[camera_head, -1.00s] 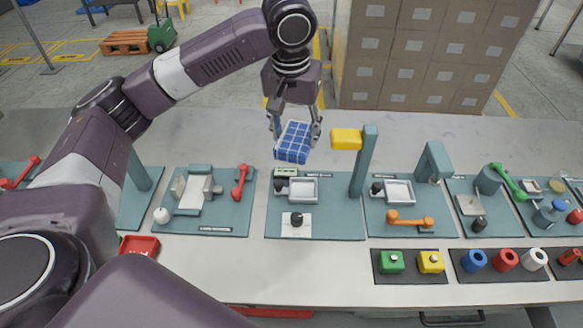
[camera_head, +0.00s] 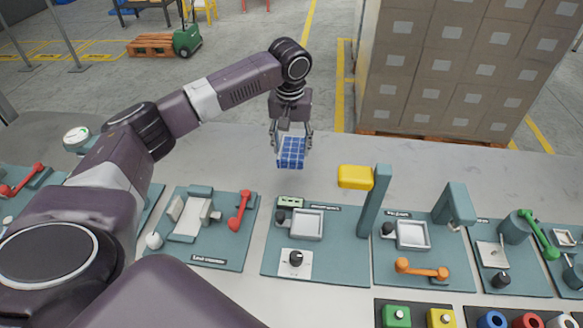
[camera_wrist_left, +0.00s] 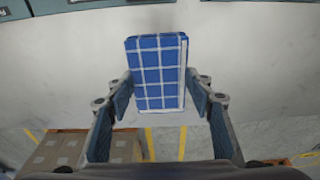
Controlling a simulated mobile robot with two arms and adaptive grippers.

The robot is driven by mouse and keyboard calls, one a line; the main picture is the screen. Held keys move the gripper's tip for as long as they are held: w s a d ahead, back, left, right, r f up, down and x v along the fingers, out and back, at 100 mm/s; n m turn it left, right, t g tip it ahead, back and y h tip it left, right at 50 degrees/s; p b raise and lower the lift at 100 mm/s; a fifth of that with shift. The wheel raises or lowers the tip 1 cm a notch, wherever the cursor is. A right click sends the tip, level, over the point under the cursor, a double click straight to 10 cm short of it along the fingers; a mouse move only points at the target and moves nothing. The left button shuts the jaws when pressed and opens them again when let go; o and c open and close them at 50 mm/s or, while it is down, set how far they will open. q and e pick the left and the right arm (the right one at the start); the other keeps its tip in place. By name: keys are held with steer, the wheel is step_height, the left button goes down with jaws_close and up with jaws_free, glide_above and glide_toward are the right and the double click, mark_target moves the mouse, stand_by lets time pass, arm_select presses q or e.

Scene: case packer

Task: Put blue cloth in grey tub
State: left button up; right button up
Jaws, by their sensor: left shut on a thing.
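The blue cloth (camera_head: 291,152) has a white check pattern and looks like a folded block. My left gripper (camera_head: 291,143) is shut on it and holds it above the far part of the bench. In the left wrist view the cloth (camera_wrist_left: 158,74) is between the two fingers of the left gripper (camera_wrist_left: 160,105), its longer side pointing away from the wrist. No grey tub can be made out in these frames. My right gripper is not in view.
Stacked cartons (camera_head: 455,70) stand behind the bench. The bench surface (camera_head: 230,165) near the cloth is bare.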

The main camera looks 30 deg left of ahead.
mark_target(291, 149)
arm_select(q)
step_height(291, 149, down, 4)
steer(key=shift+w+r, duration=0.1)
steer(key=shift+r, duration=0.1)
steer(key=shift+f, duration=0.65)
step_height(291, 149, down, 4)
steer(key=shift+f+p, duration=0.1)
steer(key=shift+p, duration=0.35)
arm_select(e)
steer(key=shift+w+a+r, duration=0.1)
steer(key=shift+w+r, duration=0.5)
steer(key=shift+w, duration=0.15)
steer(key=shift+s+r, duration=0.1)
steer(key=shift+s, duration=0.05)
arm_select(q)
steer(key=o, duration=1.2)
steer(key=shift+o, duration=0.2)
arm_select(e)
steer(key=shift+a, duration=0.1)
